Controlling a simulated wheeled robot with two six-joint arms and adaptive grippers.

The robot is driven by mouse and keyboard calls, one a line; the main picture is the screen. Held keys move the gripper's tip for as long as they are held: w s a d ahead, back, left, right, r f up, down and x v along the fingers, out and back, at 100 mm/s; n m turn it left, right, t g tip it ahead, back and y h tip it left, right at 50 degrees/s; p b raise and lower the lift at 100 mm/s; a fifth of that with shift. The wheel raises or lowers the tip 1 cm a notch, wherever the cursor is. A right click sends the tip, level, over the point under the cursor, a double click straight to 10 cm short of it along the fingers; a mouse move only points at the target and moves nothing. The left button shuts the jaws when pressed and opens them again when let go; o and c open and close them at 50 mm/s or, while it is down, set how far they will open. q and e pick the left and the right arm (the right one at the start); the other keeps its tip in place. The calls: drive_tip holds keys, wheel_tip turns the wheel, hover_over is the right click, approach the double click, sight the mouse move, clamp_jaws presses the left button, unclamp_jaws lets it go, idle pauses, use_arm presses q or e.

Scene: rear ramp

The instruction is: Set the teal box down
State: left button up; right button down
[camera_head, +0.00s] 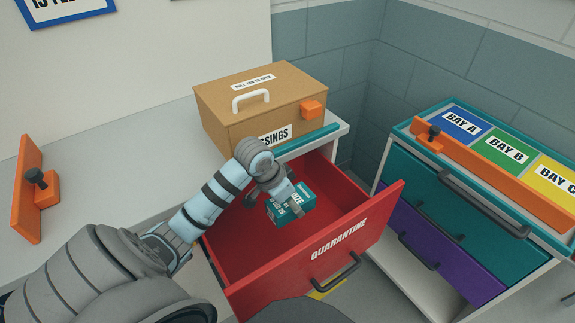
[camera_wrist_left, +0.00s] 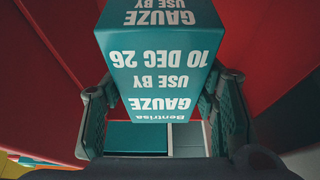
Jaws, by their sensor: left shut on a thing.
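The teal box (camera_head: 284,212) has white lettering. In the left wrist view the box (camera_wrist_left: 165,75) reads GAUZE and USE BY 10 DEC 26. My left gripper (camera_head: 278,199) is shut on it, with one finger on each side. The box is within the walls of the open red drawer (camera_head: 262,268), labelled QUARANTINE. I cannot tell whether the box touches the drawer floor. Part of the box is hidden by the gripper in the head view. My right gripper is not in view.
A brown box (camera_head: 225,99) with a white handle stands on the counter (camera_head: 120,165) behind the drawer. An orange bracket (camera_head: 32,190) stands at the left. The drawer floor left of the gripper is clear.

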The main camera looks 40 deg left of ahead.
use_arm(q)
wheel_tip(320, 180, down, 18)
drive_tip(key=b, duration=0.6)
drive_tip(key=shift+s+r, duration=0.1)
drive_tip(key=shift+r, duration=0.05)
drive_tip(key=o, duration=1.4)
